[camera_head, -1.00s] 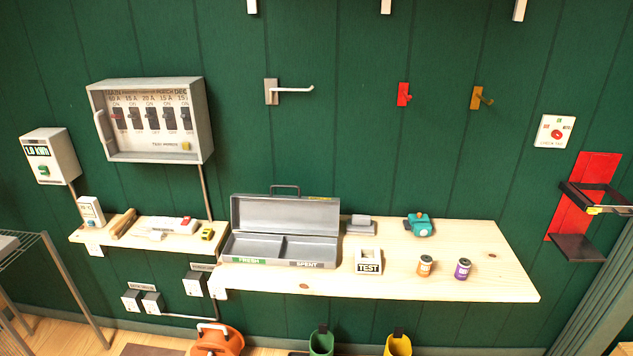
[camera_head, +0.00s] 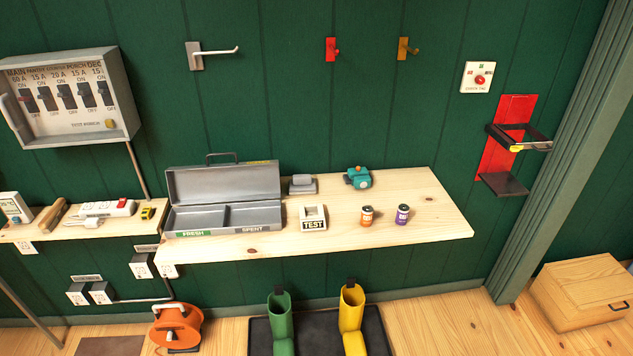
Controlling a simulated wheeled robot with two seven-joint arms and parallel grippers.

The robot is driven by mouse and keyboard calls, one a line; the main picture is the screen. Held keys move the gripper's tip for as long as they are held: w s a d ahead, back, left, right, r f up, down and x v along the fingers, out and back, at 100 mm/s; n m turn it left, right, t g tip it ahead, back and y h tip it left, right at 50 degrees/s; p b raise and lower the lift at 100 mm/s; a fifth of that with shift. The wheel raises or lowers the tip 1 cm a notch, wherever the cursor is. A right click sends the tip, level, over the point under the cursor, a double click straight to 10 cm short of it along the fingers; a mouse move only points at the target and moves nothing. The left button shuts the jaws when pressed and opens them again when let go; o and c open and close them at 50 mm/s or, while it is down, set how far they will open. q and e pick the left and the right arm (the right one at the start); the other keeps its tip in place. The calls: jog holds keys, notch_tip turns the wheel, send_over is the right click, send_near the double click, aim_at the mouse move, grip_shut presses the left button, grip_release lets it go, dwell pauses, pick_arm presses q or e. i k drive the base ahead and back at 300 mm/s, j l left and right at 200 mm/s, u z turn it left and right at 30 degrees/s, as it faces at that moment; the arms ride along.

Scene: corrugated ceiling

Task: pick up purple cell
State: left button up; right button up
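The purple cell (camera_head: 403,215) stands upright on the wooden shelf (camera_head: 440,226), toward its right front part. An orange cell (camera_head: 367,216) stands just to its left, apart from it. Neither of my grippers shows in the head view, so nothing is seen touching the purple cell.
An open grey case (camera_head: 223,185) with compartments labelled FRESH and SPENT and a white TEST block (camera_head: 313,219) are left of the cells. A teal object (camera_head: 358,177) lies behind them. Green (camera_head: 281,320) and yellow (camera_head: 352,315) boots stand on the floor below. The shelf's right end is clear.

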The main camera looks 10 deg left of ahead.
aim_at(402, 211)
jog(key=i+l, duration=1)
jog(key=l, duration=0.25)
